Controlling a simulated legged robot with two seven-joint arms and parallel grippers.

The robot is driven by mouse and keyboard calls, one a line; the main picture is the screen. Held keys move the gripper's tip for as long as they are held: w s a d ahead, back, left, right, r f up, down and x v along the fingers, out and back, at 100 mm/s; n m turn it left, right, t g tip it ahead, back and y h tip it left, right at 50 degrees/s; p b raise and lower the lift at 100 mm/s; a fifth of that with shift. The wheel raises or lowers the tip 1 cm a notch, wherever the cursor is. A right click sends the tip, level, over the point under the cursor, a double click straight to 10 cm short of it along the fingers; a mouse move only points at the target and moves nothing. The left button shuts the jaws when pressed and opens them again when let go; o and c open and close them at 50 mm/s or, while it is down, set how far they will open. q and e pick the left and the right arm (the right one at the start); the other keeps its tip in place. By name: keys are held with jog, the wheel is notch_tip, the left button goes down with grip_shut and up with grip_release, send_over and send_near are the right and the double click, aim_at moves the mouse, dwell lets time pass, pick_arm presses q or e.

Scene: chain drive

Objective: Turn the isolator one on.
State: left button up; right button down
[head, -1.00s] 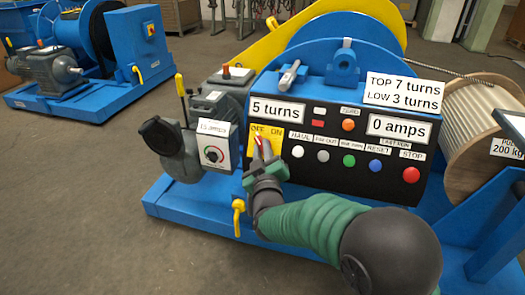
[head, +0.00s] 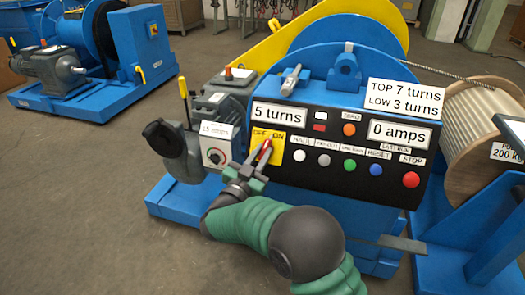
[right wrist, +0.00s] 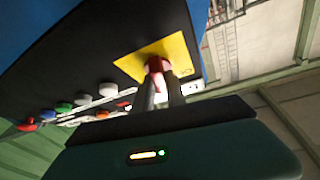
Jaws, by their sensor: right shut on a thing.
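The isolator is a yellow plate (head: 256,137) marked OFF and ON at the left of the black control panel. Its red handle (head: 267,146) leans right, toward the ON side. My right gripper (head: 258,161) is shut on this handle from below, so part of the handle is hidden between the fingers. In the right wrist view, the fingers (right wrist: 163,88) close around the red handle (right wrist: 155,65) in front of the yellow plate (right wrist: 183,50). My left gripper is not in view.
The panel's row of buttons, with the red STOP button (head: 411,180), lies right of the isolator. A dial box reading 15 amps (head: 215,150) stands close on the left. A wooden rope drum (head: 480,125) is at right. Another blue machine (head: 90,60) stands behind at left.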

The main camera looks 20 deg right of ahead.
jog(key=m+g+h+p, duration=0.1)
jog(key=m+g, duration=0.1)
jog(key=m, duration=0.1)
jog(key=m+g+p, duration=0.2)
jog(key=m, duration=0.1)
jog(key=shift+w+a+m+h, duration=0.1)
jog(key=shift+a+m+h, duration=0.1)
jog(key=shift+m+h, duration=0.2)
jog(key=shift+m+g+p, duration=0.4)
jog(key=shift+m, duration=0.3)
jog(key=shift+f+m, duration=0.1)
jog(key=shift+m, duration=0.2)
jog(key=c, duration=1.4)
grip_release()
jog(key=shift+o, duration=0.2)
jog(key=shift+g, duration=0.3)
